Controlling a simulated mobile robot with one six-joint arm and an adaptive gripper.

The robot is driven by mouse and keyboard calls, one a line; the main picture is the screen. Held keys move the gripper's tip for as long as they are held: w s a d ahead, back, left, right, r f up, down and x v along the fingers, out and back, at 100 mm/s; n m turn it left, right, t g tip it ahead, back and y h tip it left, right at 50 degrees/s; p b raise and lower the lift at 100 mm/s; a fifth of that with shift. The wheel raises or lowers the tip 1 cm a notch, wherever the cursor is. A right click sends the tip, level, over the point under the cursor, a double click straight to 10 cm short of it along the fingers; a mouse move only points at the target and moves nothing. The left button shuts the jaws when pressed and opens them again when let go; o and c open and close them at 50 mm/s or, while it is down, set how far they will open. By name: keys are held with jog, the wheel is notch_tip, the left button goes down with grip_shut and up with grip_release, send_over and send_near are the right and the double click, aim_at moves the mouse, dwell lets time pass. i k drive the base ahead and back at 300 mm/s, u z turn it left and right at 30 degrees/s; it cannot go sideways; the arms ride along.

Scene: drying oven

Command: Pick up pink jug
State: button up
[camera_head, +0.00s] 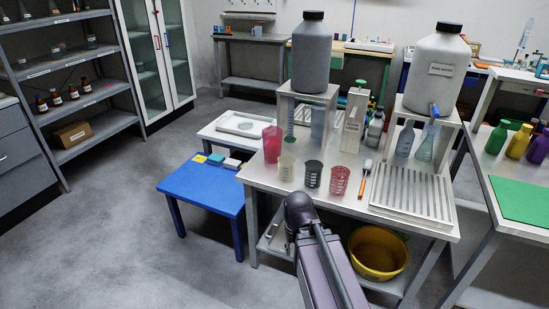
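The pink jug (271,144) is a translucent pink vessel standing upright at the left back part of the metal table (386,205). A cream beaker (286,168), a dark beaker (313,174) and a red perforated cup (340,181) stand in a row in front of it and to its right. My arm rises from the bottom of the picture to the table's front edge, below and to the right of the jug. My gripper cannot be made out. Nothing visible touches the jug.
Two large carboys, grey (311,58) and white (436,68), sit on raised stands behind the beakers. A ribbed drain tray (411,194) lies at the table's right. A low blue table (205,186) stands at the left, with open grey floor (120,210) beyond.

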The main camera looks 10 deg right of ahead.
aim_at(271, 148)
jog(key=u, duration=0.85)
jog(key=i, duration=0.85)
jog(key=z, duration=0.45)
